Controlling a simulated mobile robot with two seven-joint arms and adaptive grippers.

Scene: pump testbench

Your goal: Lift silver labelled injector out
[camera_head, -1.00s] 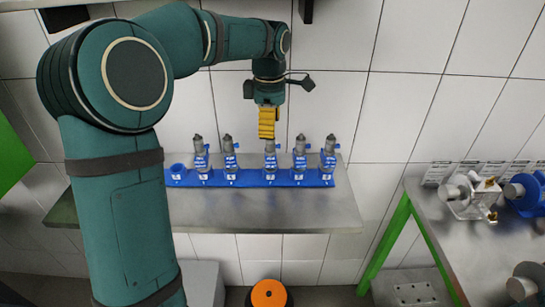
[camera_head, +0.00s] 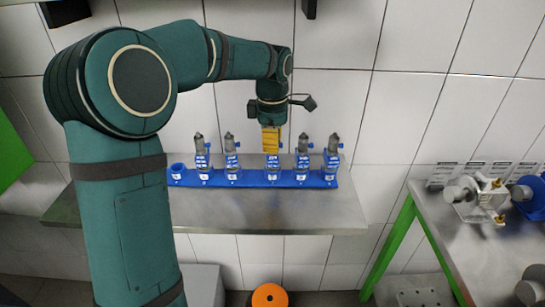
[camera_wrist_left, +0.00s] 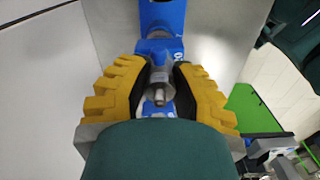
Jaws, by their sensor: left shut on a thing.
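A blue rack (camera_head: 250,184) on the steel shelf holds several grey metal injectors with blue labelled bodies, all upright. My left gripper (camera_head: 272,152), with yellow fingers, is shut on the injector (camera_head: 273,172) right of the rack's middle. Its fingers hide the injector's top in the head view, while its blue lower part shows in the rack. In the left wrist view the yellow fingers (camera_wrist_left: 160,95) flank the injector's grey metal tip (camera_wrist_left: 159,82). Whether any label is silver is too small to tell. My right gripper is out of view.
Neighbouring injectors stand close by at left (camera_head: 231,155) and right (camera_head: 303,157). The rack's leftmost holder (camera_head: 178,170) looks empty. A second steel table (camera_head: 460,220) with metal and blue parts stands at the right.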

